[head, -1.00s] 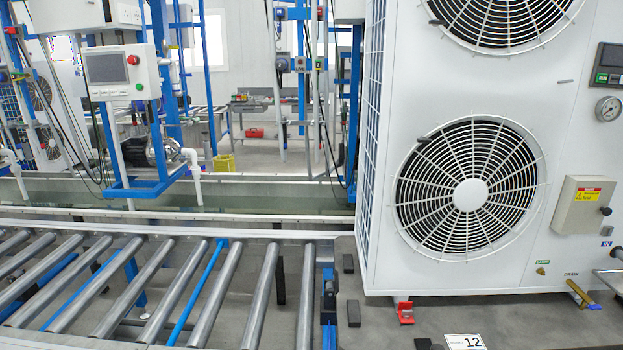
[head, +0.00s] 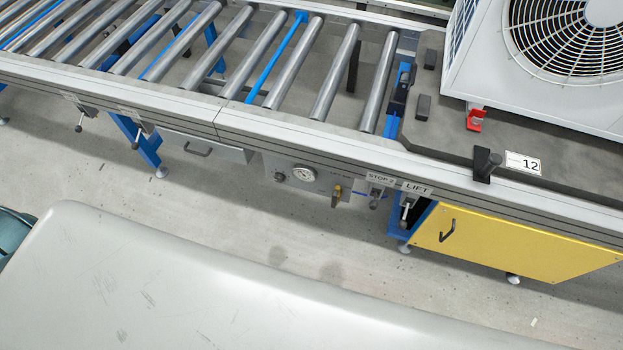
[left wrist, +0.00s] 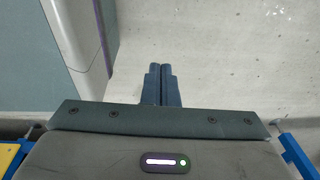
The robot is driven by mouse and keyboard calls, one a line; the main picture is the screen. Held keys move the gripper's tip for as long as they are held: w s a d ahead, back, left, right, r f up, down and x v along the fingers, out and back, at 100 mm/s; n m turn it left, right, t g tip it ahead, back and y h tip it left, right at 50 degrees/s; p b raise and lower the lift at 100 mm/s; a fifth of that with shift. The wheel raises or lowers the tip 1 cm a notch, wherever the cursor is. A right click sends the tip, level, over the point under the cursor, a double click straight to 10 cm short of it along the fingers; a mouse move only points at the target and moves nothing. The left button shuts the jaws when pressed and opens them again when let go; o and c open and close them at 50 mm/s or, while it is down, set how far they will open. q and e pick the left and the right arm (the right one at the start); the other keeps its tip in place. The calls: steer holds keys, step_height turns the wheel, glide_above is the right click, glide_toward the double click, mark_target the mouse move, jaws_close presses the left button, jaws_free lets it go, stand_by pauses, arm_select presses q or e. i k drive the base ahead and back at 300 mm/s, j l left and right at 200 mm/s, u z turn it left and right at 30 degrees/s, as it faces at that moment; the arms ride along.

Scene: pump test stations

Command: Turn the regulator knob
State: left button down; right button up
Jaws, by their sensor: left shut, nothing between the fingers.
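A small grey panel (head: 325,184) hangs under the front rail of the roller conveyor in the head view. It carries a round gauge (head: 303,174). A small dark knob (head: 279,177), which looks like the regulator knob, sits just left of the gauge. A brass fitting (head: 337,192) is at the panel's right. My left gripper (left wrist: 161,72) shows only in the left wrist view. Its fingers are together and empty, above the pale floor, with no knob in that view. My right gripper is in neither view.
STOP 2 and LIFT labels (head: 416,188) with small levers are right of the panel. A yellow cabinet door (head: 520,245) is further right. A grey drawer (head: 205,146) is to the left. The roller conveyor (head: 240,55) runs above. Bare floor (head: 230,210) lies in front.

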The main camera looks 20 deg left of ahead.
mark_target(278, 177)
steer(key=u, duration=0.85)
